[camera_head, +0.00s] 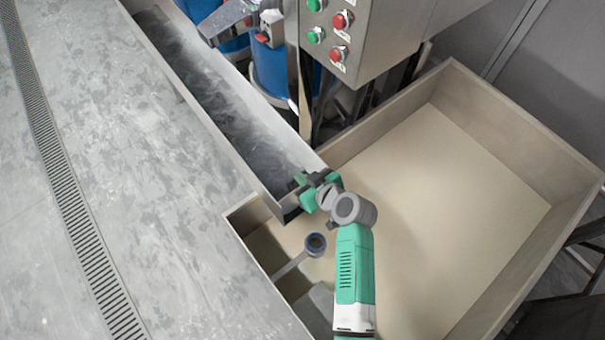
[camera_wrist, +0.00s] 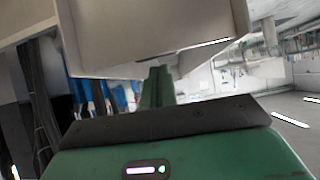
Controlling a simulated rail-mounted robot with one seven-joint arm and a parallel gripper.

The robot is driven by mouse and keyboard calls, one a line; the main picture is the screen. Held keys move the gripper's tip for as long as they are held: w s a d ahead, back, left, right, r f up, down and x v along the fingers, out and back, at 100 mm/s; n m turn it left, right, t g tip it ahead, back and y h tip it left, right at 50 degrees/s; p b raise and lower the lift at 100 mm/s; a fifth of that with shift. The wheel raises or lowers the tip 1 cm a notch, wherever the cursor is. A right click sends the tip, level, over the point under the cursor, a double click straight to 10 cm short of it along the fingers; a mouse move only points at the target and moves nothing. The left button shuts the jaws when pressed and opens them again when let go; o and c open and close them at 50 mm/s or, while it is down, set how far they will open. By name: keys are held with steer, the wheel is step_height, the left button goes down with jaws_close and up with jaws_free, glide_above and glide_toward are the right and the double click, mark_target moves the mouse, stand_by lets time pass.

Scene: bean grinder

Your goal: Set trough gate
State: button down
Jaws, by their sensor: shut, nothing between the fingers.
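A long grey metal trough (camera_head: 255,108) runs diagonally from the top left to the large bin in the head view. My green and dark gripper (camera_head: 301,186) is at the trough's lower end, over its right rim. My arm covers part of this end, and I cannot make out a separate gate there. In the wrist view, my narrow green fingers (camera_wrist: 157,77) are shut and empty. They point at the underside of a pale box-like metal part (camera_wrist: 150,38), which looks like the trough end. I cannot tell whether they touch it.
The wide beige bin (camera_head: 520,130) lies right of and below the trough. A control box (camera_head: 336,50) with red and green buttons hangs above, beside blue barrels (camera_head: 272,70). A round-ended bar (camera_head: 314,244) sits by the bin's left side.

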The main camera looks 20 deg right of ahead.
steer(key=w+r+p+v, duration=0.1)
steer(key=p+v, duration=0.2)
steer(key=v, duration=0.8)
steer(key=shift+s+r, duration=0.3)
steer(key=shift+r, duration=0.25)
